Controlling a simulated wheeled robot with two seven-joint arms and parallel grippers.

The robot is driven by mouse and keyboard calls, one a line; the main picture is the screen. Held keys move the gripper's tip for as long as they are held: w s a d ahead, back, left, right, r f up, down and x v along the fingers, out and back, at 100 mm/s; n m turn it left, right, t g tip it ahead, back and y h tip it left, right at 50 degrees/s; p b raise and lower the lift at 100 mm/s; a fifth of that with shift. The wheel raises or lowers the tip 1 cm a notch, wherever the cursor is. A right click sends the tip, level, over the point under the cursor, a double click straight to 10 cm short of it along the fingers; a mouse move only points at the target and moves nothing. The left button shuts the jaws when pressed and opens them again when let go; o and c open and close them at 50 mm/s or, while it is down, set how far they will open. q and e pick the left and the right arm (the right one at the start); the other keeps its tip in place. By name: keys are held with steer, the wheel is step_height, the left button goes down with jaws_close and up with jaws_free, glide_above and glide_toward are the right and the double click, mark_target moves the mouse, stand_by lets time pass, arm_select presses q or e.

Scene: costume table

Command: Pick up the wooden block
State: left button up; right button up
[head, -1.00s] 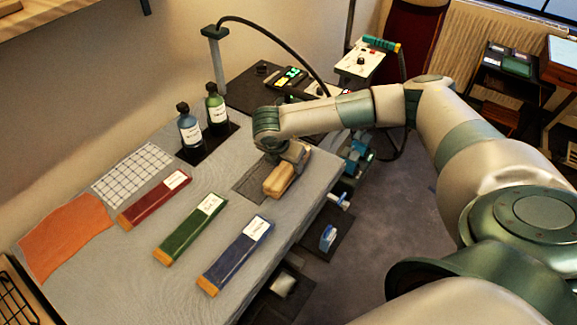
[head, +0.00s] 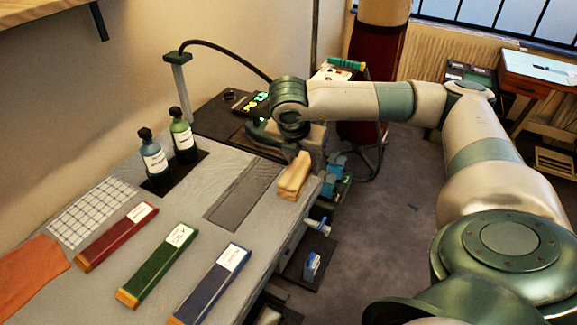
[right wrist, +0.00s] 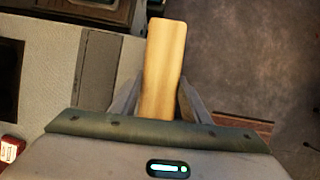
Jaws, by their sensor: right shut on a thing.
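The wooden block (head: 294,176) is a pale, long piece near the right edge of the grey table. My right gripper (head: 290,150) is shut on it, and the block extends out from the jaws. In the right wrist view the block (right wrist: 166,65) stands between the two fingers of my right gripper (right wrist: 160,100), with table on its left and floor on its right. The gripper body hides part of the block in the head view. My left gripper is not in view.
A dark rectangular mat (head: 240,195) lies bare left of the block. Two bottles (head: 153,160) stand on a dark base. Red (head: 118,236), green (head: 158,265) and blue (head: 212,284) long boxes lie at the front. Electronic equipment (head: 258,105) is behind.

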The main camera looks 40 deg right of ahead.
mark_target(281, 180)
steer(key=shift+s+d+r, duration=0.25)
stand_by(0.5)
steer(key=shift+a+f+n+t+y, duration=0.2)
steer(key=shift+a+n, duration=0.15)
steer(key=shift+n, duration=0.25)
steer(key=shift+a+f+n+t+y, duration=0.1)
steer(key=shift+a+n+t, duration=0.1)
steer(key=shift+a+n, duration=0.3)
steer(key=a+n+y, duration=0.1)
steer(key=a+n, duration=0.1)
steer(key=n, duration=0.3)
steer(key=a+f+n+t+y, duration=0.1)
steer(key=a+n+y, duration=0.1)
steer(key=n, duration=0.3)
steer(key=a+n+y, duration=0.2)
steer(key=a+n, duration=0.2)
steer(key=n, duration=0.1)
steer(key=shift+s+f, duration=0.35)
steer(key=shift+f, duration=0.05)
steer(key=s+a+n+g, duration=0.2)
steer(key=a+n+g, duration=0.2)
steer(key=n, duration=1.1)
steer(key=s+a+r+n+g+h, duration=0.1)
steer(key=a+n+g, duration=0.3)
steer(key=a+n, duration=0.7)
steer(key=s+n, duration=0.1)
steer(key=n, duration=0.4)
steer(key=shift+s+n+h, duration=0.25)
steer(key=shift+n+h, duration=0.05)
steer(key=shift+r, duration=0.1)
